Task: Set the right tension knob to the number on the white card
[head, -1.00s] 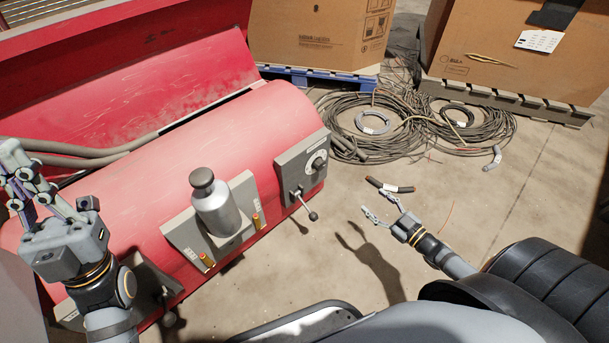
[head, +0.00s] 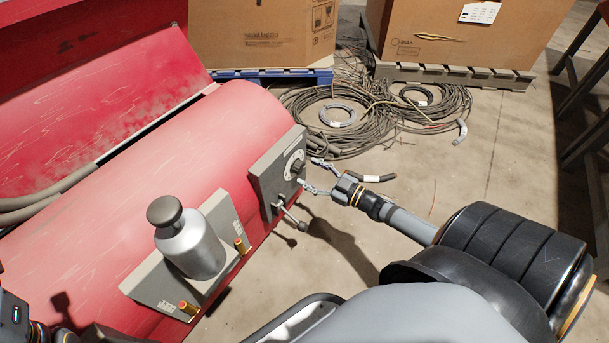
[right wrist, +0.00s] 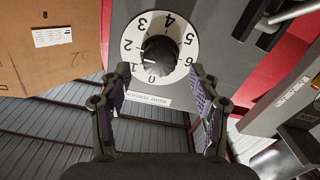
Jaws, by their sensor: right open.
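The right tension knob (head: 297,168) is a black knob on a white numbered dial, on a grey panel at the right end of the red machine. In the right wrist view the knob (right wrist: 160,52) is upper centre, its pale mark near 0 and 1. My right gripper (head: 313,175) is open and empty, fingertips just in front of the dial. In the right wrist view its fingers (right wrist: 160,72) stand either side of the dial's lower part, apparently not touching the knob. A white card (head: 479,12) is on a cardboard box; its print is too small to read.
A lever (head: 291,215) sticks out below the dial. A grey bottle (head: 188,240) stands on the machine's front bracket. Cable coils (head: 340,115) lie on the floor behind, and a short dark cable piece (head: 375,178) lies beyond my right gripper.

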